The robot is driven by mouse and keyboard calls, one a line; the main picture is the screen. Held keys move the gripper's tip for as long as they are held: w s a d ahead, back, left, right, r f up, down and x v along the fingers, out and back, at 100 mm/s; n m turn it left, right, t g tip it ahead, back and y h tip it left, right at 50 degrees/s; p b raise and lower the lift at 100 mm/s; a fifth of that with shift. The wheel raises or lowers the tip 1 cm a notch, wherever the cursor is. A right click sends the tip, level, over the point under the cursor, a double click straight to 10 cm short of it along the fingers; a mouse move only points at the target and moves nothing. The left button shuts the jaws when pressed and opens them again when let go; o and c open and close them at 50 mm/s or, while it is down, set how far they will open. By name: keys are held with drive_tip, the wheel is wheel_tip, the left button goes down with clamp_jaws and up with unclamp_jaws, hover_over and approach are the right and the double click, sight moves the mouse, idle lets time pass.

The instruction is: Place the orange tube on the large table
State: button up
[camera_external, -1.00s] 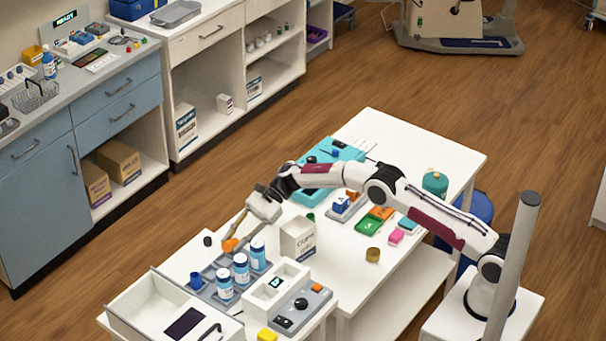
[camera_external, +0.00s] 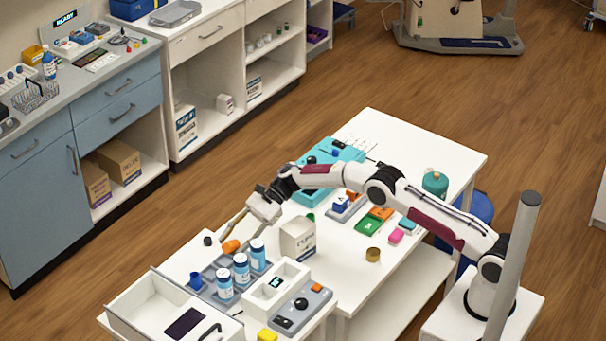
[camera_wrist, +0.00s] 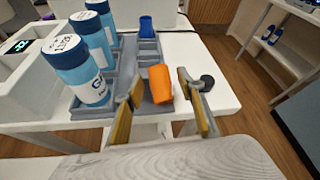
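The orange tube (camera_external: 231,246) lies at the far edge of the grey divided tray (camera_wrist: 128,66) on the white table. In the wrist view the orange tube (camera_wrist: 160,83) shows between and beyond my two fingers, with a gap on both sides. My gripper (camera_wrist: 163,108) is open and empty. In the external view my gripper (camera_external: 231,234) is just above and beside the tube. I cannot tell whether the tube lies wholly inside a tray compartment. The large white table (camera_external: 425,150) extends to the right and back.
Several blue-and-white bottles (camera_external: 241,268) stand in the tray beside the tube. A blue cup (camera_wrist: 146,26) stands in the tray's end. A black round piece (camera_wrist: 207,81) lies near the table edge. A white carton (camera_external: 298,238) stands close to my arm.

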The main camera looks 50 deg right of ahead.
drive_tip(key=v, duration=0.7)
drive_tip(key=shift+s+d+r, duration=0.2)
drive_tip(key=shift+s+r, duration=0.1)
drive_tip(key=shift+r, duration=0.15)
idle(0.5)
